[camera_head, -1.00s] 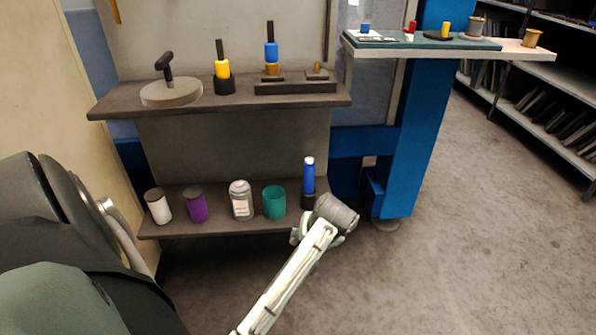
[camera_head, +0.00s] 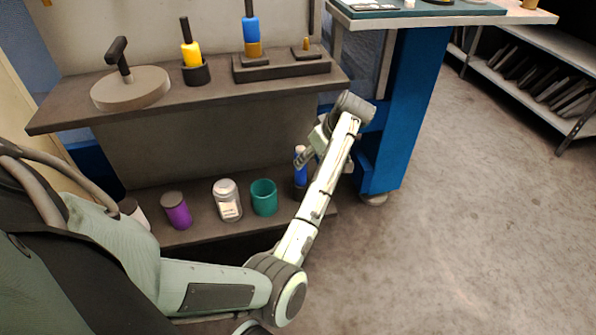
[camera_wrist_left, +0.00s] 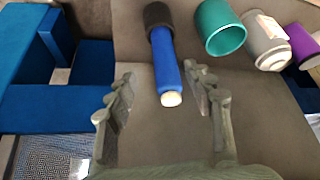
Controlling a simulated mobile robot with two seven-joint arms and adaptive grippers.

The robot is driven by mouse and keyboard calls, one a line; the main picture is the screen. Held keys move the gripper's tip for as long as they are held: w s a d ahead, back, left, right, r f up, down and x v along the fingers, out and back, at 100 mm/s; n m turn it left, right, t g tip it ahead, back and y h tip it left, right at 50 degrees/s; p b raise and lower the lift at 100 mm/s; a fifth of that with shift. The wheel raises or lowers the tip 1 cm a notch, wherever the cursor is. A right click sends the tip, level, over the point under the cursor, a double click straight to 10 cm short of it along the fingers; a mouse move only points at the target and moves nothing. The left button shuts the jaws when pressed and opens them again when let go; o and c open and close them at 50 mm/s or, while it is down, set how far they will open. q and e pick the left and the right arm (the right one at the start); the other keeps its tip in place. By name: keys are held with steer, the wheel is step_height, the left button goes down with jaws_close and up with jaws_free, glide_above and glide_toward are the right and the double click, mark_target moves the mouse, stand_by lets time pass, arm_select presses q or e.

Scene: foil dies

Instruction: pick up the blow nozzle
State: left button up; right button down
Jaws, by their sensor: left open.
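A slim blue cylinder with a pale tip, standing in a dark holder on the lower shelf, looks like the blow nozzle (camera_wrist_left: 166,66). In the head view it (camera_head: 300,172) is partly hidden by my left arm. My left gripper (camera_head: 308,153) is close to its pale tip. In the left wrist view the open left gripper (camera_wrist_left: 158,78) has one finger on each side of the blue body, with visible gaps and no clear contact. My right gripper is not in view.
On the lower shelf (camera_head: 215,234) stand a teal cup (camera_head: 264,198), a grey labelled jar (camera_head: 228,201) and a purple container (camera_head: 176,211). The upper shelf (camera_head: 75,110) overhangs them.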

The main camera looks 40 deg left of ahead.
mark_target(302, 186)
arm_select(q)
steer(key=x, duration=0.5)
steer(key=shift+s+a+f+b, duration=0.15)
steer(key=shift+s+f+b, duration=0.05)
steer(key=shift+s+b, duration=0.15)
steer(key=shift+a+f, duration=0.15)
steer(key=shift+f, duration=0.15)
steer(key=shift+w, duration=0.1)
jaws_close()
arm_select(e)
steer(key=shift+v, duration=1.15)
